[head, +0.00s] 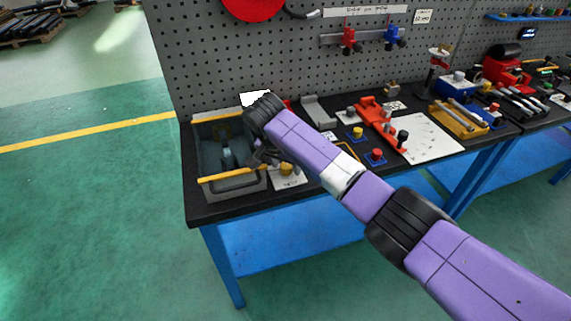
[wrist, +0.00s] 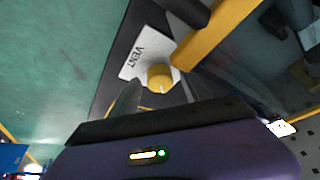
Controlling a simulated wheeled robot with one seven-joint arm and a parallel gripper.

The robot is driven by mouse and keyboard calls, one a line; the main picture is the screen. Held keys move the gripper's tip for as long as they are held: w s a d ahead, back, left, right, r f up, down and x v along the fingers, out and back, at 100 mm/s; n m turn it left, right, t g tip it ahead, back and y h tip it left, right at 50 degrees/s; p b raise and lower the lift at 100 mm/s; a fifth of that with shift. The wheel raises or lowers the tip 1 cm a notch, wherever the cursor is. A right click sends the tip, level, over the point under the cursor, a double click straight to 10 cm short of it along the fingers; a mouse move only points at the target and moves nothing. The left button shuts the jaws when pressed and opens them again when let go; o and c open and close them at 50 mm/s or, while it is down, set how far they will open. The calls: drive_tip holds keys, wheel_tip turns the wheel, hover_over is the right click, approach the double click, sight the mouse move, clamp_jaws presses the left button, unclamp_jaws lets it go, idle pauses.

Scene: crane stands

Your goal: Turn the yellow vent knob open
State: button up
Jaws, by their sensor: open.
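The yellow vent knob (wrist: 160,77) sits on a white plate (wrist: 137,58) marked VENT in the wrist view. In the head view the yellow knob (head: 285,169) shows on its white plate (head: 291,181) at the front of the bench, just right of the grey bin. My gripper (wrist: 157,92) is open in the wrist view, its two dark fingers pointing toward the knob, one on either side of its near edge. Whether a finger touches the knob I cannot tell. In the head view my gripper (head: 262,157) is a dark shape left of the knob, partly hidden by my arm.
A grey bin (head: 235,184) with yellow edges stands close left of the knob; its yellow edge (wrist: 200,46) shows beside the knob in the wrist view. Another yellow knob (head: 357,133) and a red knob (head: 376,154) stand to the right. A pegboard (head: 290,60) rises behind the bench.

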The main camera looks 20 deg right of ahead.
clamp_jaws()
drive_tip(key=shift+n+p, duration=0.3)
drive_tip(key=shift+p, duration=0.1)
drive_tip(key=n+p, duration=0.1)
drive_tip(key=n+y+p, duration=0.1)
drive_tip(key=n+p, duration=0.1)
drive_tip(key=shift+s+d+r+n+t, duration=0.1)
drive_tip(key=shift+s+n+t, duration=0.05)
drive_tip(key=shift+n+t, duration=0.2)
drive_tip(key=n+y, duration=0.1)
drive_tip(key=n, duration=0.1)
drive_tip(key=n+y+p, duration=0.1)
drive_tip(key=n, duration=0.1)
drive_tip(key=shift+d+t+p, duration=0.15)
drive_tip(key=shift+t+p, duration=0.1)
drive_tip(key=shift+p, duration=0.05)
drive_tip(key=n+y, duration=0.1)
drive_tip(key=n, duration=0.4)
drive_tip(key=shift+d+f+y+b, duration=0.1)
drive_tip(key=shift+f+y+b, duration=0.1)
drive_tip(key=shift+y+b, duration=0.15)
drive_tip(key=n+b, duration=0.1)
drive_tip(key=n, duration=0.1)
drive_tip(key=n+g+y+b, duration=0.1)
drive_tip(key=n, duration=0.1)
drive_tip(key=shift+d+n+y, duration=0.1)
drive_tip(key=shift+n+y, duration=0.15)
drive_tip(key=shift+b, duration=0.3)
